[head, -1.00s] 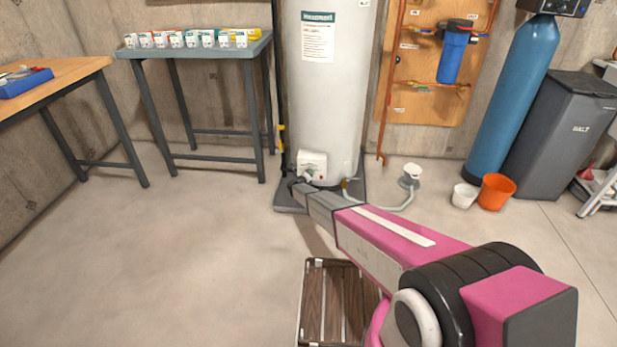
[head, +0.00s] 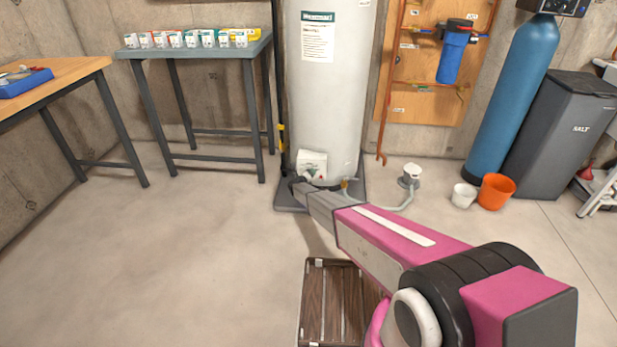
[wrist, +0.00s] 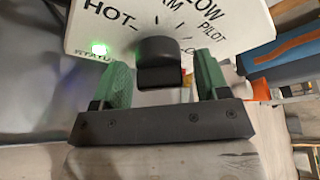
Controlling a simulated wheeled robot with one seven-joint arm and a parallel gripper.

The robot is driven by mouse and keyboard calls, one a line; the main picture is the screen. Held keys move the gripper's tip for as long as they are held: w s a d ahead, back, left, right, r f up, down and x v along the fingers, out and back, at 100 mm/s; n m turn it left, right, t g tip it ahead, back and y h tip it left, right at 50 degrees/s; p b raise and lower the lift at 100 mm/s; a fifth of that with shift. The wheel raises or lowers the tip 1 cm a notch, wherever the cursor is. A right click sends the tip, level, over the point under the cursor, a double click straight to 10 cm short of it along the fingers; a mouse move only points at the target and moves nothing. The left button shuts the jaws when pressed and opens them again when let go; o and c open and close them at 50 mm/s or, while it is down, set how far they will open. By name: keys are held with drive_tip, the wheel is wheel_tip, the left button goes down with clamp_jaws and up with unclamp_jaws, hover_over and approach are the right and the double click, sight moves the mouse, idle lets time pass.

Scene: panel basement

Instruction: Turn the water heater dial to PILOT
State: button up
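The water heater (head: 328,100) is a tall pale cylinder at the back middle of the head view, with a white control box (head: 312,158) low on its front. In the wrist view the box's white face (wrist: 95,25) shows HOT, LOW and PILOT, a partly hidden word between them, and a lit green status light (wrist: 98,48). The dark dial (wrist: 158,50) stands out below these words; I cannot tell where it points. My gripper (wrist: 162,75) is open, its green fingers on either side of the dial. I cannot tell whether either finger touches it.
A grey bench with small boxes (head: 195,50) stands left of the heater. A white pump-like unit (head: 410,175) with a hose sits right of its base. A slatted wooden thing (head: 335,300) lies below my arm. Buckets (head: 495,190) stand farther right. The left floor is clear.

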drive_tip(key=shift+s, duration=0.1)
drive_tip(key=v, duration=1)
drive_tip(key=shift+s, duration=0.3)
drive_tip(key=shift+a+r, duration=0.1)
drive_tip(key=shift+a, duration=0.05)
drive_tip(key=s+d+r+n+g+y, duration=0.2)
drive_tip(key=s+d+r+n+y, duration=0.3)
drive_tip(key=r+n, duration=0.35)
drive_tip(key=s+d+r+n+g+y, duration=0.1)
drive_tip(key=s+d+r+n+y, duration=0.4)
drive_tip(key=r+n, duration=0.35)
drive_tip(key=s+d+r+n+g+h, duration=0.1)
drive_tip(key=s+d+r+n+g, duration=0.2)
drive_tip(key=s+d, duration=0.4)
drive_tip(key=s+d+r+n+g+h, duration=0.2)
drive_tip(key=s+d+r+n+g, duration=0.2)
drive_tip(key=s+d, duration=0.4)
drive_tip(key=s+d+r+n+g+h, duration=0.1)
drive_tip(key=s+d+r+n+g, duration=0.3)
drive_tip(key=s, duration=1.4)
drive_tip(key=d+r+n, duration=0.1)
drive_tip(key=d, duration=0.2)
drive_tip(key=shift+s+d+h, duration=0.25)
drive_tip(key=shift+s+h, duration=0.1)
drive_tip(key=shift+h, duration=0.05)
